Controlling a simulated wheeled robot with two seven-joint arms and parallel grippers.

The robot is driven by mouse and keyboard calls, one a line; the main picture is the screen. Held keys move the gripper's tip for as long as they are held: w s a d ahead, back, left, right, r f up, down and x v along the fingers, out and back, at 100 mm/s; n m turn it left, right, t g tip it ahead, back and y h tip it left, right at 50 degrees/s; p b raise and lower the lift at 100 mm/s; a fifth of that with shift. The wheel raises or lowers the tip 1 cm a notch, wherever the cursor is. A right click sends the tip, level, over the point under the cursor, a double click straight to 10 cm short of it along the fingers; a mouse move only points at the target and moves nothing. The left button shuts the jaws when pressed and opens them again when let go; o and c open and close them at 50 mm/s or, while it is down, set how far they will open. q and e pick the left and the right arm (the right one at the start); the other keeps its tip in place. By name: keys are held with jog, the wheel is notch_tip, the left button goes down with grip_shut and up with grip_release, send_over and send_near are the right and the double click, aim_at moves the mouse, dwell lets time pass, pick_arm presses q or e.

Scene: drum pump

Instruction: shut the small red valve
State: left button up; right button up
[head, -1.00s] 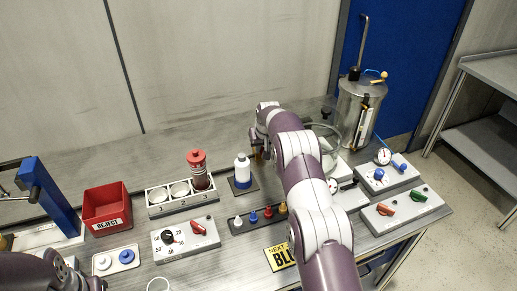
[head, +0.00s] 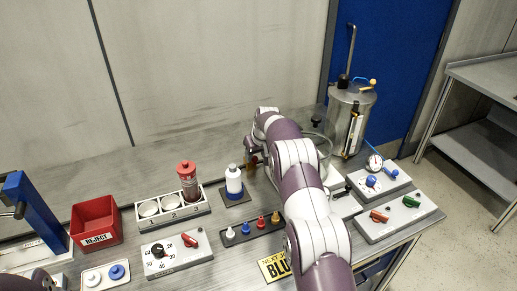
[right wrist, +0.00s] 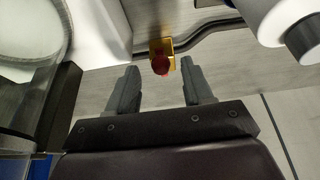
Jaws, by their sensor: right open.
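A small red valve knob (right wrist: 160,64) sits on a yellow fitting (right wrist: 163,46) against a dark pipe or rail in the right wrist view. My right gripper (right wrist: 152,82) is open, its two grey fingers apart and empty. The knob is ahead of the fingers, within the gap's width as seen from the wrist, apart from both. In the head view my right gripper (head: 250,157) hangs over the back of the bench, where the forearm mostly hides the valve. My left gripper is not in view; only a dark bit of my left arm shows bottom left.
A metal drum (head: 350,118) stands at the back right. A white bottle (head: 233,182), a red-capped bottle (head: 187,180) and a red reject bin (head: 95,219) stand to the left. A panel with red and green handles (head: 398,216) lies at the right front. Free bench lies behind the bottles.

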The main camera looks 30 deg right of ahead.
jog(key=b+v, duration=0.2)
jog(key=v, duration=0.9)
jog(key=shift+s+r, duration=0.2)
